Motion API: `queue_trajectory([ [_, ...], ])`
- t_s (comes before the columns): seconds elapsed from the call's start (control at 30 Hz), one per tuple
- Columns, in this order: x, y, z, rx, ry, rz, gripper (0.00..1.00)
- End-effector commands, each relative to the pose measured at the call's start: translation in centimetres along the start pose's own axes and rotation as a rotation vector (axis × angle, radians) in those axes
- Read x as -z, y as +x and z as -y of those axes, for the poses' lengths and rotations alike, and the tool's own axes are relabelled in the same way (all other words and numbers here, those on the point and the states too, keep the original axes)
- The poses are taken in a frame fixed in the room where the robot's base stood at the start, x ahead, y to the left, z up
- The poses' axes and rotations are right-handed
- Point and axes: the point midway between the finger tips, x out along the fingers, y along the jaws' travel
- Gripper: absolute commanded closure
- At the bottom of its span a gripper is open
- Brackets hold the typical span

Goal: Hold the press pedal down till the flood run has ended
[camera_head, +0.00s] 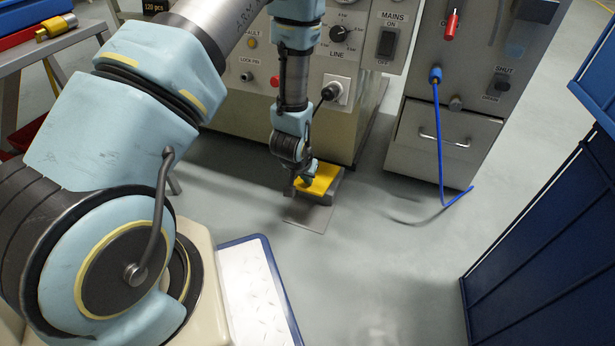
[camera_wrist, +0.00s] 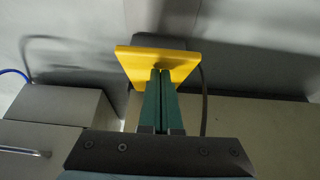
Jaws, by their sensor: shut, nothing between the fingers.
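The press pedal has a yellow plate (camera_head: 322,179) on a grey base, low on the floor in front of the beige machine. It also shows as a yellow plate in the wrist view (camera_wrist: 187,63). My gripper (camera_head: 304,182) points down at the plate, its fingers closed together with nothing between them. In the wrist view the green fingertips (camera_wrist: 160,73) meet the plate's face near its middle, seemingly touching it. How far the plate is pressed I cannot tell. My fingers hide part of it.
The machine's front panel (camera_head: 259,70) rises behind the pedal, with knobs and a mains switch (camera_head: 387,42). A grey cabinet (camera_head: 442,140) with a blue hose (camera_head: 439,125) stands right. Blue panels (camera_head: 545,235) stand at far right. The floor between (camera_head: 380,260) is clear.

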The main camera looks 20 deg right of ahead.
Motion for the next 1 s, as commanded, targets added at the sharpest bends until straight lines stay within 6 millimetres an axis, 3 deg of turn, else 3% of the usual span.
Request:
queue_trajectory([
  [0.17, -0.3, 0.2, 0.0, 0.000, 0.000, 0.002, 1.00],
  [0.53, -4.6, 4.1, 0.0, 0.000, 0.000, 0.007, 1.00],
  [1.0, -5.1, 4.8, 0.0, 0.000, 0.001, 0.009, 1.00],
])
